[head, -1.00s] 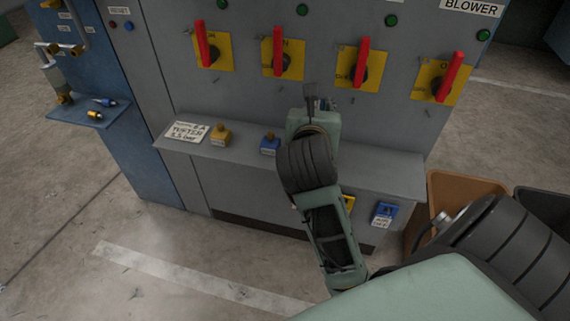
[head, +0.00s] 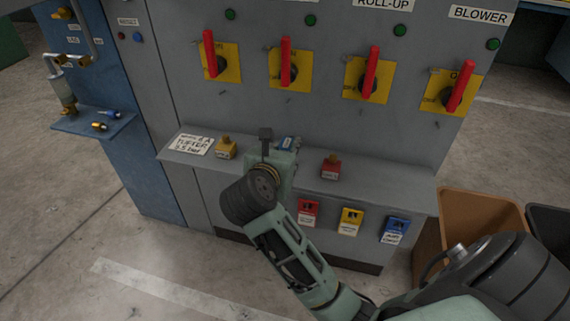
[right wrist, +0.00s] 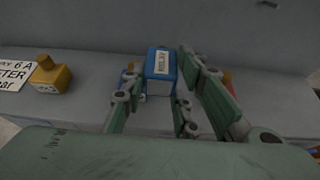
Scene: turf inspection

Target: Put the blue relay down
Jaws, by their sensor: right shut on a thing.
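The blue relay (head: 287,143), a small blue block with a white label, is between the fingers of my right gripper (head: 276,145). In the right wrist view the blue relay (right wrist: 161,66) shows at the fingertips, and the right gripper (right wrist: 158,88) is shut on it. It is over the grey shelf (head: 390,182), between a yellow-knobbed block and a red one. I cannot tell whether it touches the shelf. My left gripper is not in view.
A yellow block (head: 226,148) and a white sign (head: 191,144) lie left of the gripper; a red block (head: 331,167) is to its right. Red-handled switches (head: 288,65) stick out above. The shelf's right end is clear. An orange bin (head: 480,225) stands at right.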

